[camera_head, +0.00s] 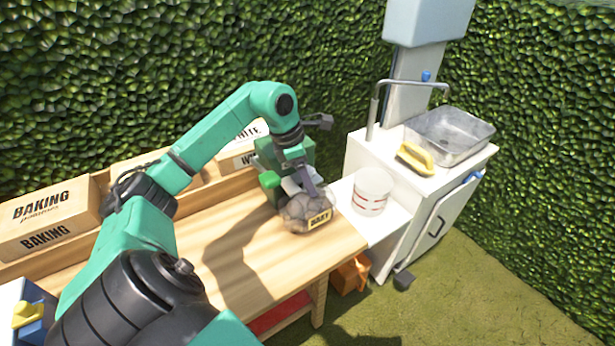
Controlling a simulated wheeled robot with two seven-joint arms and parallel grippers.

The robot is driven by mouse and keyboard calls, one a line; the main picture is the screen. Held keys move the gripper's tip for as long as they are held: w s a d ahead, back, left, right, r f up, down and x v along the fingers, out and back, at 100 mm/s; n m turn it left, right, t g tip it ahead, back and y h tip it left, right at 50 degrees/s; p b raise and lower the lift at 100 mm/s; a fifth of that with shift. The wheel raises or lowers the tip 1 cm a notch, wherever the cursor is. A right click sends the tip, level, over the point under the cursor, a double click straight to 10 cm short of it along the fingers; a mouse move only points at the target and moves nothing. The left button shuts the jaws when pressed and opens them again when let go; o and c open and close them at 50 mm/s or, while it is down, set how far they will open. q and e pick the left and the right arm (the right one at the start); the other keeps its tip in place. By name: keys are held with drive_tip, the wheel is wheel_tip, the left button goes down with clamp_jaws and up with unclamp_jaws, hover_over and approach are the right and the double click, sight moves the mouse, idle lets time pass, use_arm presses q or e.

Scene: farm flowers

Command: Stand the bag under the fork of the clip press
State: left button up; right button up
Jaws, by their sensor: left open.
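The bag (307,211) is a rounded, greyish bag with a yellow label on its front. It rests near the right end of the wooden bench. My left gripper (313,188) is right above it, jaws open, its fingers pointing down at the top of the bag; whether they touch it I cannot tell. A green device (268,180) stands just behind and left of the bag and looks like the clip press. My wrist and fingers cover part of it, and its fork cannot be made out. My right gripper is not in view.
The wooden bench (225,250) is clear left of the bag. Baking potato boxes (45,215) line its back. A white bucket (372,190) stands to the right, beside a white cabinet with a metal basin (450,135) and a yellow-handled item (415,157). An orange crate (350,273) is below.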

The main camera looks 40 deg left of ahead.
use_arm(q)
drive_tip(key=shift+a+r, duration=0.15)
drive_tip(key=shift+r, duration=0.4)
drive_tip(key=v, duration=1.1)
drive_tip(key=shift+s+p, duration=0.15)
drive_tip(key=shift+p, duration=0.15)
